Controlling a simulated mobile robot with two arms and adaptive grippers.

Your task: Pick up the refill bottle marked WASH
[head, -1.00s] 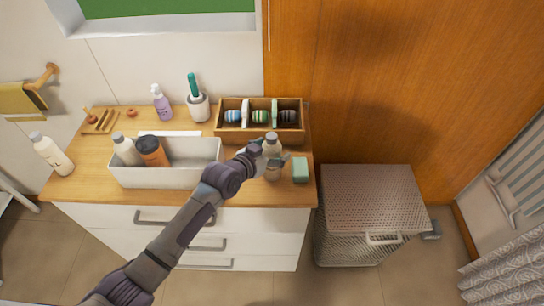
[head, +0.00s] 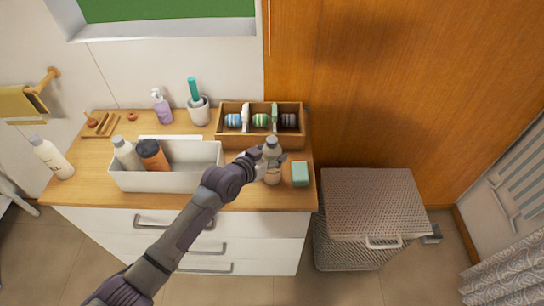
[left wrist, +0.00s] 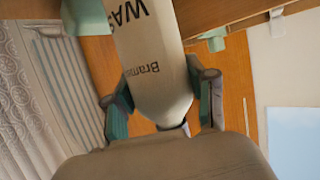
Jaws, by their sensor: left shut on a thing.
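The WASH refill bottle (head: 273,149) is pale with a grey cap, at the right part of the wooden counter, in front of the divided wooden box. My left gripper (head: 266,164) is shut around its body from the front left. In the left wrist view the bottle (left wrist: 155,60) fills the space between the two fingers (left wrist: 162,98), with "WAS" and "Brams" partly readable on it. The bottle looks upright in the head view. I cannot tell whether its base touches the counter. My right gripper is not in view.
A green block (head: 300,173) lies close right of the bottle. The wooden box (head: 232,138) holds several rolled items behind it. A white bin (head: 190,181) with a pale bottle (head: 126,154) and an orange-brown bottle (head: 152,155) stands left. Another pale bottle (head: 52,158) stands far left.

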